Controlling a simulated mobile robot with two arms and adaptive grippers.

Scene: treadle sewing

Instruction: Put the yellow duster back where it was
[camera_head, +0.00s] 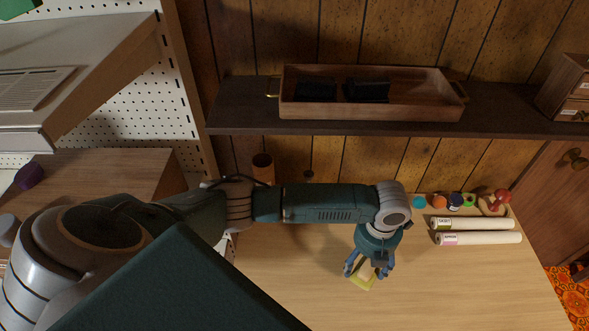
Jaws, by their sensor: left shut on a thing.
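The yellow duster (363,282) is a small pale yellow piece, seen at the fingers of my left gripper (369,272). My left arm reaches in from the left, and its gripper points down over the light wooden table (300,300). The gripper is shut on the duster, and its fingers hide part of it. I cannot tell whether the duster touches the table top. My right gripper is not in view.
A wooden tray (372,112) with dark items sits on the dark shelf (235,115) along the wall. Two labelled rolls (480,238) and several coloured spools (455,201) lie at the table's right. A brown cup (263,167) stands behind my arm. The table front is clear.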

